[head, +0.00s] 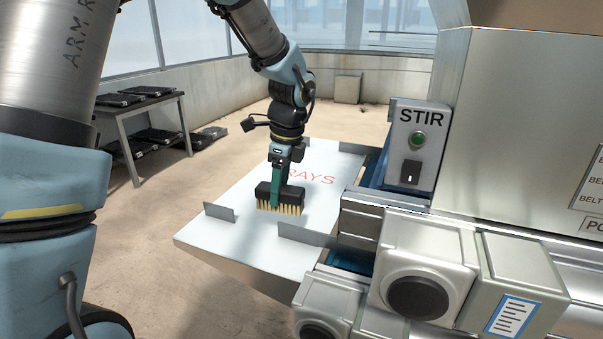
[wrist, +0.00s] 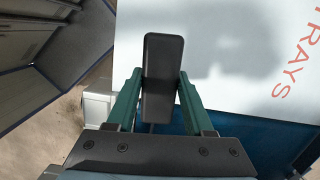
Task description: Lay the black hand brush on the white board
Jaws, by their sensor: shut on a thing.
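The black hand brush (head: 283,196) with pale bristles hangs bristles-down in my gripper (head: 287,170). In the wrist view the brush (wrist: 160,75) shows as a black block between the two green fingers of the gripper (wrist: 160,92), which are shut on it. The white board (head: 245,247) with red lettering ending in "RAYS" lies beneath. In the head view the bristles appear over the board's middle; I cannot tell whether they touch it. The board also shows in the wrist view (wrist: 225,85), with a soft shadow on it.
Small grey upright plates (head: 219,212) stand on the board's edges, one at the front right (head: 307,235). A machine with a STIR box (head: 417,150) borders the board's right side. A rack with black trays (head: 140,110) stands at the back left. The floor left of the board is clear.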

